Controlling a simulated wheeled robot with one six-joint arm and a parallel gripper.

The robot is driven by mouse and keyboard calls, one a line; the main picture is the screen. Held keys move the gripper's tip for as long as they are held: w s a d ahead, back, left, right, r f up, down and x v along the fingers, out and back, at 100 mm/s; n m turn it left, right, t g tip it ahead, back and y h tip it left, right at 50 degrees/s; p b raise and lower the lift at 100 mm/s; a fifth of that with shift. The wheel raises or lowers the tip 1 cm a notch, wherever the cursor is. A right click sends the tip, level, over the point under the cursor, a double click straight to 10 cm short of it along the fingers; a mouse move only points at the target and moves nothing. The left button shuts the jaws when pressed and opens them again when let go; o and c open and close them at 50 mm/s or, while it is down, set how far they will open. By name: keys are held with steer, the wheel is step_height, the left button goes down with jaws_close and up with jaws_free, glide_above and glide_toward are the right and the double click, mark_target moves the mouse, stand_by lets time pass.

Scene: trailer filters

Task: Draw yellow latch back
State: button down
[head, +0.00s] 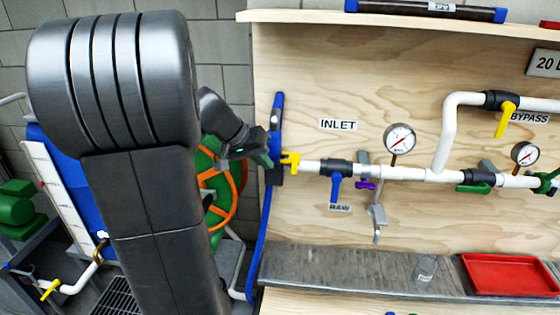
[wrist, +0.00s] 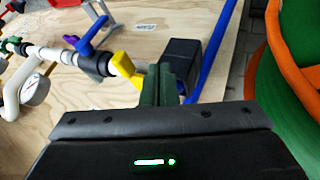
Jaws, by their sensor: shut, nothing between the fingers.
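The yellow latch (head: 291,160) sits at the left end of the white inlet pipe, beside the dark block on the blue hose. In the wrist view the yellow latch (wrist: 126,70) lies just left of my fingertips. My gripper (head: 266,160) reaches in from the left at the height of the latch. In the wrist view my gripper (wrist: 160,82) has its green fingers together with nothing between them. The fingertips are very close to the latch; I cannot tell whether they touch it. My fingers hide part of the area behind them.
The blue hose (head: 264,235) hangs down beside the plywood panel (head: 325,220). A blue valve handle (head: 336,188) and a gauge (head: 399,138) are right of the latch. An orange hose on a green reel (wrist: 280,80) stands near my gripper. A red tray (head: 510,275) lies on the shelf.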

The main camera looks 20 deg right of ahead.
mark_target(285, 163)
steer(key=d, duration=0.1)
steer(key=s+d, duration=0.1)
steer(key=d+p, duration=0.1)
steer(key=shift+s+d+f, duration=0.15)
steer(key=shift+s+d, duration=0.15)
steer(key=shift+s, duration=0.1)
steer(key=shift+d+f, duration=0.1)
steer(key=shift+d, duration=0.1)
steer(key=shift+s+d+b, duration=0.35)
steer(key=shift+b, duration=0.2)
